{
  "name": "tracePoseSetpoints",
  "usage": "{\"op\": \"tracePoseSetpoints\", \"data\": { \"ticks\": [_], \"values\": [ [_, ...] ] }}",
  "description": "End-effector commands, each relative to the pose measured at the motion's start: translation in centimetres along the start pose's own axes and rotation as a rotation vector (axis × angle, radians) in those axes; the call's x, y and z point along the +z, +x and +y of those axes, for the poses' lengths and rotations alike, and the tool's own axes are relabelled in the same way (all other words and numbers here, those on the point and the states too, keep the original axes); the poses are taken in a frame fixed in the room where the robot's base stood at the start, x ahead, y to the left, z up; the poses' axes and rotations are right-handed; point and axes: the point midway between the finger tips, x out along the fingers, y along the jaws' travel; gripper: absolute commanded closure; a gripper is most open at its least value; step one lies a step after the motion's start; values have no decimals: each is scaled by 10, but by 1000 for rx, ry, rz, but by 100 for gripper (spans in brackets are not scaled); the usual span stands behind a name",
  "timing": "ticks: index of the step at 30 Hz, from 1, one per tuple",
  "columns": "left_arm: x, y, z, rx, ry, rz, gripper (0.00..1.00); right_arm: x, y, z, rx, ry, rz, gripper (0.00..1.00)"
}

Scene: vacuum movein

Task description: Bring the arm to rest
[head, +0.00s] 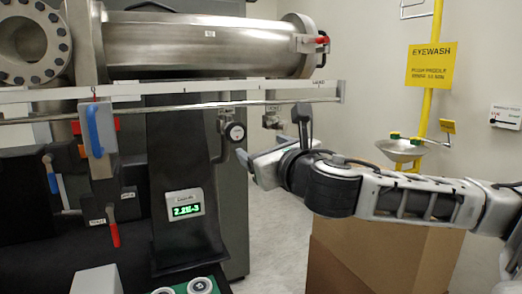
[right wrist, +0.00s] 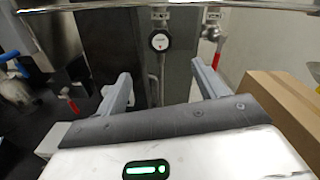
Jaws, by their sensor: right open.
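My right arm comes in from the right in the head view, stretched out to the left. Its gripper (head: 254,166) is in the air in front of the vacuum apparatus, below the long rail and beside a small round gauge (head: 235,132). In the right wrist view its two fingers stand apart with nothing between them, so the gripper (right wrist: 163,82) is open and empty. The gauge (right wrist: 160,41) shows beyond the fingers there. The left gripper is in neither view.
A steel cylinder (head: 200,46) and a rail (head: 180,106) run above the gripper. A lit readout (head: 184,207) sits on the dark column. A cardboard box (head: 375,255) stands below my arm. An eyewash basin (head: 401,150) is behind it. A white box (head: 97,280) is at front left.

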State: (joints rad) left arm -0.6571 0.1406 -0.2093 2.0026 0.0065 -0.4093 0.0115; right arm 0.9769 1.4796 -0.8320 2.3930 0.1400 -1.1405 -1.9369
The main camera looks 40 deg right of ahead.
Motion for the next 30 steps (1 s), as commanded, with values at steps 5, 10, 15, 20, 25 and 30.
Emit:
{"op": "tracePoseSetpoints", "data": {
  "ticks": [5,10,15,20,25,30],
  "values": [
    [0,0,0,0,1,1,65,0,0,0,0,0,0,30],
    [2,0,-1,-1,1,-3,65,-7,1,9,18,37,15,30],
    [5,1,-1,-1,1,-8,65,-56,-4,68,105,354,144,30],
    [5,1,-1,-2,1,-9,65,-130,-31,133,91,910,399,30],
    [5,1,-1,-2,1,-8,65,-210,-81,173,-171,1529,680,30],
    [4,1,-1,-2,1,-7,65,-279,-138,183,-637,2011,831,30]
  ]
}}
